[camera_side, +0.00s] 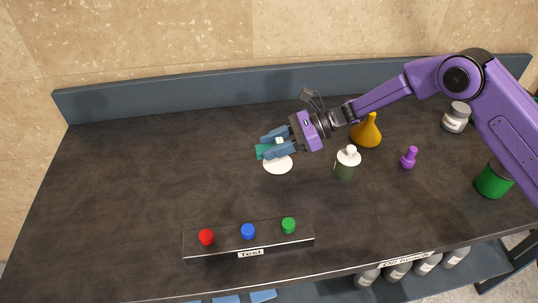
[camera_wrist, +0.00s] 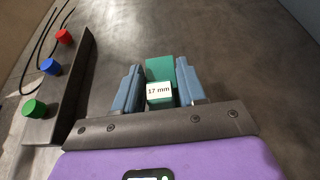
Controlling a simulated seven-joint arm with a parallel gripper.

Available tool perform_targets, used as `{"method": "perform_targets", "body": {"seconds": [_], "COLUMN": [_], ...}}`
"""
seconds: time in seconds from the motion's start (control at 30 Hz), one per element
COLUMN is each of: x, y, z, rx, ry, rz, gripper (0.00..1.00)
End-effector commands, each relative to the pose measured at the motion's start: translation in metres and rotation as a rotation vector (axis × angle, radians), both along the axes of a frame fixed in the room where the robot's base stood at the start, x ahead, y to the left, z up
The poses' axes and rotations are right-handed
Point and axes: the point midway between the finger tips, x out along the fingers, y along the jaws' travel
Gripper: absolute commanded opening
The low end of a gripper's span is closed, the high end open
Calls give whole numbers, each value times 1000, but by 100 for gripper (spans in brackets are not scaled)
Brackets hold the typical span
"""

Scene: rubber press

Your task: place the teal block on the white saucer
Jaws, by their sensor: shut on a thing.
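My gripper (camera_side: 269,145) is shut on the teal block (camera_side: 264,152), with one blue finger on each side. In the wrist view the teal block (camera_wrist: 160,68) sits between the fingertips of my gripper (camera_wrist: 158,72), with a white "17 mm" label on or in front of its near side. The white saucer (camera_side: 279,166) shows just below my gripper in the side view, partly covered by the fingers and block. The saucer does not show in the wrist view. I cannot tell whether the block touches it.
A button box (camera_side: 268,243) with red, blue and green buttons stands at the front. A white-capped bottle (camera_side: 346,166), an orange flask (camera_side: 367,132) and a purple piece (camera_side: 408,158) stand right of the saucer. The table's left side is clear.

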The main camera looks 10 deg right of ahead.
Motion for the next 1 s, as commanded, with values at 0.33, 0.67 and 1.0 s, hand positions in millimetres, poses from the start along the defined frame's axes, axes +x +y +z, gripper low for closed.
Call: {"method": "perform_targets", "body": {"seconds": [0.33,0.67,1.0], "x": [11,12,12], "y": [10,10,9], "z": [-17,-47,-50], "rx": [2,2,2], "ry": [-2,-1,0], "rz": [1,-1,0], "gripper": [3,3,3]}}
